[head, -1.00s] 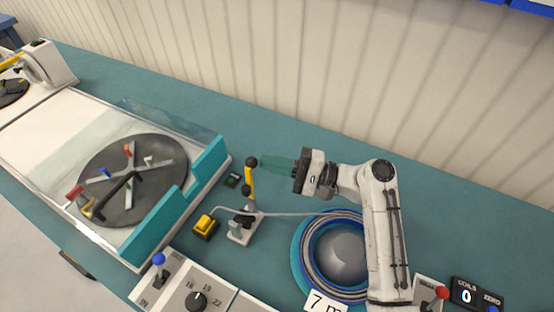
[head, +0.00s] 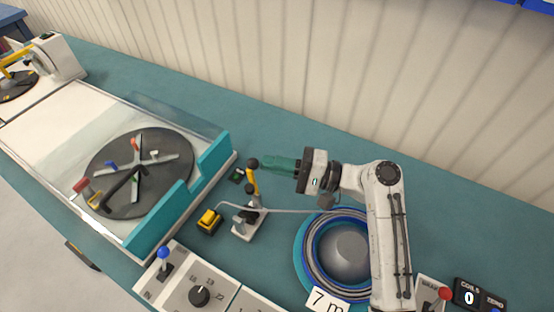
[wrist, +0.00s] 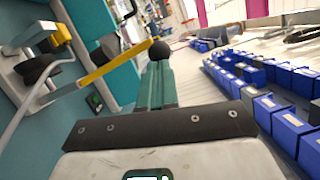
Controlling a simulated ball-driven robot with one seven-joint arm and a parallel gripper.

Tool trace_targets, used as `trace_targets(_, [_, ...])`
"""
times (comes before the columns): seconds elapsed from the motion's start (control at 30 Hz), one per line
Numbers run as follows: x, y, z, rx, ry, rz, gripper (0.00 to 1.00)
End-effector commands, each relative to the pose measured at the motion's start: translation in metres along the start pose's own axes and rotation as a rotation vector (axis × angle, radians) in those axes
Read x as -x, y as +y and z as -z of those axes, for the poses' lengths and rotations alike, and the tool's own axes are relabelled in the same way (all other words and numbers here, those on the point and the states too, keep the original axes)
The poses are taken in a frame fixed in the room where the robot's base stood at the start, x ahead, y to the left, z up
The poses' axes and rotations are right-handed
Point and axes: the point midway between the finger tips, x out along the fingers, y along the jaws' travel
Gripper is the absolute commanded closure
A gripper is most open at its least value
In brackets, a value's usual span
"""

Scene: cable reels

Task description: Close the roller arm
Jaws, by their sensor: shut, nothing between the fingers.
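The roller arm (head: 254,181) is a yellow lever with a black ball at its top. It stands raised, nearly upright, on a small grey bracket (head: 248,224) with black rollers, and a grey cable runs through there. In the wrist view the yellow arm (wrist: 104,71) reaches up to the black ball (wrist: 159,50). My gripper (head: 266,164) has teal fingers, shut and empty. Its tips are right at the ball from the right side; whether they touch it I cannot tell. In the wrist view the fingers (wrist: 155,72) point at the ball.
A yellow-and-black block (head: 209,221) sits left of the bracket. A turntable (head: 140,172) with a teal guard (head: 180,205) lies further left. A cable coil (head: 312,262) labelled 7 m is below my arm. Control panels (head: 185,285) line the front. The bench behind is clear.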

Motion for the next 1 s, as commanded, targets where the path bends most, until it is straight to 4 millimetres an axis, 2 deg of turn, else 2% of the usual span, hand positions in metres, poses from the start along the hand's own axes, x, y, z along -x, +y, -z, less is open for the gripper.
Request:
trace_targets(0.43, [-0.014, 0.007, -0.042, 0.395, -0.004, -0.121, 1.0])
trace_targets(1.0, [-0.027, 0.042, -0.085, 0.911, -0.004, -0.28, 1.0])
